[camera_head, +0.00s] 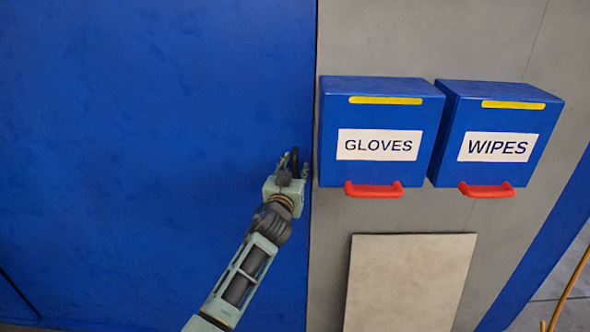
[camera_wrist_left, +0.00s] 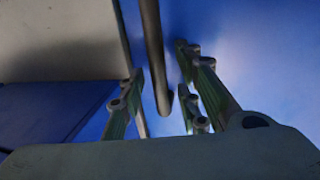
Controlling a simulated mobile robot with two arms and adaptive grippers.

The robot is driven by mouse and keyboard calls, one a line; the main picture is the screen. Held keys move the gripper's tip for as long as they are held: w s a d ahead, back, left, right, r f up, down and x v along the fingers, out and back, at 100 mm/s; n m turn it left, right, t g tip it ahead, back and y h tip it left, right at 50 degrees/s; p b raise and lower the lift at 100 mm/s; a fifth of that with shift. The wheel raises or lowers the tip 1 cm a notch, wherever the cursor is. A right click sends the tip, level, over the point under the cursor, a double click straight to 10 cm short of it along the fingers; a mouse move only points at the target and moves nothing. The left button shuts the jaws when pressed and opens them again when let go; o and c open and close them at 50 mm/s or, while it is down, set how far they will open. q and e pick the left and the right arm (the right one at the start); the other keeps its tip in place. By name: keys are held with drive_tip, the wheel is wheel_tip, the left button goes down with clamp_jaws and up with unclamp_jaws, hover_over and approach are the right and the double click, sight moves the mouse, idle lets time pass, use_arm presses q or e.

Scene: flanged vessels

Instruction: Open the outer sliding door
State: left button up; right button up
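The outer sliding door (camera_head: 150,120) is a large plain blue panel filling the left half of the head view. Its right edge meets a grey wall. My left gripper (camera_head: 291,168) is at the door's face, close to that right edge. In the left wrist view a dark round bar handle (camera_wrist_left: 153,50) runs down between the fingers of the left gripper (camera_wrist_left: 158,92). The fingers are open, one side left of the bar and the other right of it, with gaps visible. In the head view the gripper mostly hides the handle. My right gripper is out of view.
A blue GLOVES box (camera_head: 382,110) and a blue WIPES box (camera_head: 502,118), each with a red handle, stick out from the grey wall (camera_head: 420,40) just right of the gripper. A beige panel (camera_head: 410,285) is below. A yellow hose (camera_head: 570,285) is at the far right.

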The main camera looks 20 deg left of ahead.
use_arm(q)
drive_tip(key=shift+c, duration=0.4)
clamp_jaws()
